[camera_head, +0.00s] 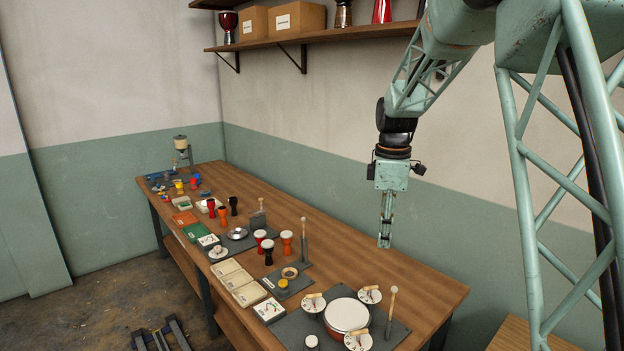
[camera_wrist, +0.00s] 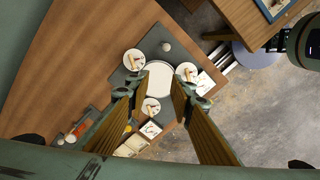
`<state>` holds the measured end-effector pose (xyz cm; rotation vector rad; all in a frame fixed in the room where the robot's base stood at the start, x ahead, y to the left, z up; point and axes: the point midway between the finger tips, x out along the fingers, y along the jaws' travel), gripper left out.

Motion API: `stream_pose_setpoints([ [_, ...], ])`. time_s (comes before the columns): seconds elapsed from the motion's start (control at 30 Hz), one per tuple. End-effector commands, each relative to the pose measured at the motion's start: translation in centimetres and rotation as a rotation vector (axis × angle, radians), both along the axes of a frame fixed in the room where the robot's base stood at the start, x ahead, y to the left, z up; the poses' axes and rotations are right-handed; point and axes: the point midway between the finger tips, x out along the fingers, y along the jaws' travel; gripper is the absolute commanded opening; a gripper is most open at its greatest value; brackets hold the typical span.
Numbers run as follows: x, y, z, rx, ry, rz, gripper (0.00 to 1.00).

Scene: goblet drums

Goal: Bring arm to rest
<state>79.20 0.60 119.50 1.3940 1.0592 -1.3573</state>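My gripper (camera_head: 385,240) hangs from my arm, pointing down, in the air above the right part of the long wooden workbench (camera_head: 415,278). In the wrist view my gripper (camera_wrist: 159,90) shows two fingers apart with nothing held between them. Beyond the fingertips, well below, lies a round white drumhead (camera_wrist: 158,78) on a dark grey mat, with white round dials around it. The same drumhead (camera_head: 346,314) sits at the near end of the bench in the head view.
Posts (camera_head: 304,240) stand upright on the bench among small goblet drums (camera_head: 287,243), trays and parts. A wall shelf (camera_head: 320,36) with boxes and drums runs above and behind. A wooden surface (camera_head: 525,335) stands at lower right. Bare bench lies along the wall.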

Motion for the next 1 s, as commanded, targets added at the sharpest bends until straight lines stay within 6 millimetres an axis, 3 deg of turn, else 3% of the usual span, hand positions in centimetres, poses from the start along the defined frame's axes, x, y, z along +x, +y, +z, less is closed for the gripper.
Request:
stream_pose_setpoints([
  [0.5, -7.7, -0.2, 6.4, 0.014, -0.054, -0.214, 0.21],
  [1.0, -15.8, -0.3, 10.8, 0.039, -0.102, -0.423, 0.21],
])
